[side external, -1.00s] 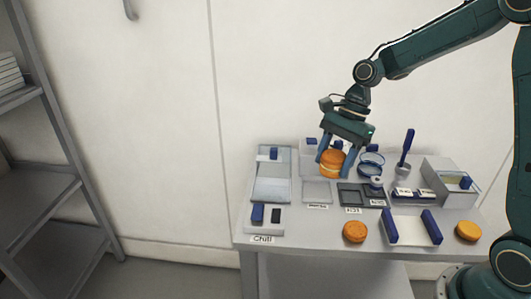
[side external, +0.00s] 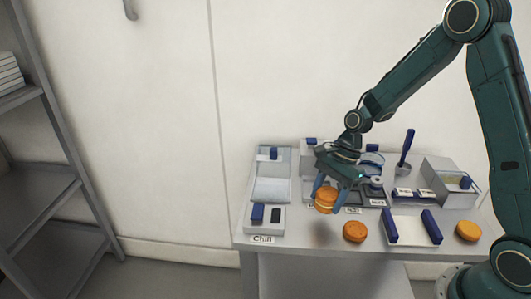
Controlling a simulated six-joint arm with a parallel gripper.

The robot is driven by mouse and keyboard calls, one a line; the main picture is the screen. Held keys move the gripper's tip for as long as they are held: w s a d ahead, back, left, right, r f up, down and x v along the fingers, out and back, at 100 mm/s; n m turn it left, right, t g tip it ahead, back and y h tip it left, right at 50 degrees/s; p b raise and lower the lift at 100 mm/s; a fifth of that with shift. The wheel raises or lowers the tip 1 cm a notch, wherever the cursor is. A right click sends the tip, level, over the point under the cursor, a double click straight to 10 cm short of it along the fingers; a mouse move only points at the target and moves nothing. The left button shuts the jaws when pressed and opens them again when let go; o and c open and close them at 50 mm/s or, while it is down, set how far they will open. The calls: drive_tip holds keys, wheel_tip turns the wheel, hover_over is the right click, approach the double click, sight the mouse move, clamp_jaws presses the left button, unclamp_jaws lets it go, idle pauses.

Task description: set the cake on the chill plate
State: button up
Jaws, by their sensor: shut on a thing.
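My gripper (side external: 327,196) is shut on the cake (side external: 325,203), an orange-brown round with a pale filling line around its middle. It holds the cake above the table, with a soft shadow below it near the front edge. The chill plate (side external: 271,190) is at the left end of the table, left of and apart from the cake. It is a pale, flat unit with a blue handle at the back and a "Chill" label (side external: 262,239) in front. No cake is visible on it.
Two loose orange rounds lie on the table, one in the front middle (side external: 355,232) and one at the right (side external: 468,230). A white holder with blue sides (side external: 412,232) stands between them. Labelled pads, a ladle and a clear-sided box fill the back and right.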

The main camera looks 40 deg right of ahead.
sight(326, 207)
drive_tip(key=shift+f, duration=1.95)
drive_tip(key=shift+f, duration=0.15)
drive_tip(key=o, duration=0.7)
drive_tip(key=v, duration=1.2)
